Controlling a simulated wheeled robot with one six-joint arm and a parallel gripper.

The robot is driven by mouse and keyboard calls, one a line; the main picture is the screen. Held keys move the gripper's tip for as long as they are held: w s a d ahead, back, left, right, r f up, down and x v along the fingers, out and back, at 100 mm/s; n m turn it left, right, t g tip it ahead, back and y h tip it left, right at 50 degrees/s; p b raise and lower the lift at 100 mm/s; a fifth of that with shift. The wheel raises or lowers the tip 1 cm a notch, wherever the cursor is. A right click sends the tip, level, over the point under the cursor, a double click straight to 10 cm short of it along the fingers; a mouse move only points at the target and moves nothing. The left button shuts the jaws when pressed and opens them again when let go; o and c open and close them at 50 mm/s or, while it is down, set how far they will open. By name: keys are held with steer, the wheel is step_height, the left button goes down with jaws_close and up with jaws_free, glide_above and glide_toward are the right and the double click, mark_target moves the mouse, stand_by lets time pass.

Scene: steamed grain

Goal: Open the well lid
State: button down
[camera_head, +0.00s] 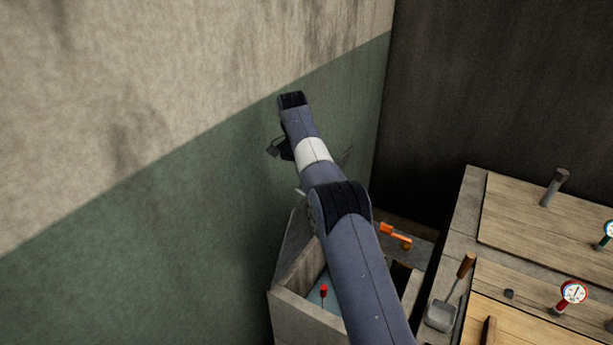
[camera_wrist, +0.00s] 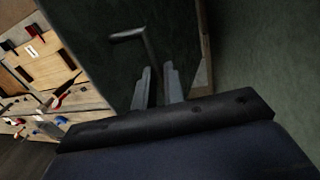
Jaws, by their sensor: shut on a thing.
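The well (camera_head: 305,312) is a square, pale concrete box beside the green wall, partly hidden behind my arm. Its inside shows, bluish, with a small red-topped thing (camera_head: 323,291) in it. A dark grey slab (camera_head: 294,243), apparently the lid, stands tilted up at its wall side. In the wrist view a dark panel (camera_wrist: 88,68), apparently the lid, fills the middle and carries a bent metal handle (camera_wrist: 127,37). My gripper (camera_wrist: 157,84) is shut on this handle, whose lower end runs between the fingers.
The green and beige wall (camera_head: 200,180) is close to the left of my arm. An orange-handled tool (camera_head: 393,232) lies right of the well. A stove-like counter (camera_head: 461,213) with wooden lids, gauges and a scoop (camera_head: 442,314) stands at the right.

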steer(key=shift+s+a+f, duration=0.1)
steer(key=shift+f, duration=0.45)
steer(key=c, duration=1.9)
jaws_free()
steer(key=shift+o, duration=0.8)
steer(key=shift+w+a, duration=0.1)
steer(key=shift+w, duration=0.1)
steer(key=shift+o, duration=1.2)
steer(key=shift+r, duration=0.2)
steer(key=shift+d, duration=0.25)
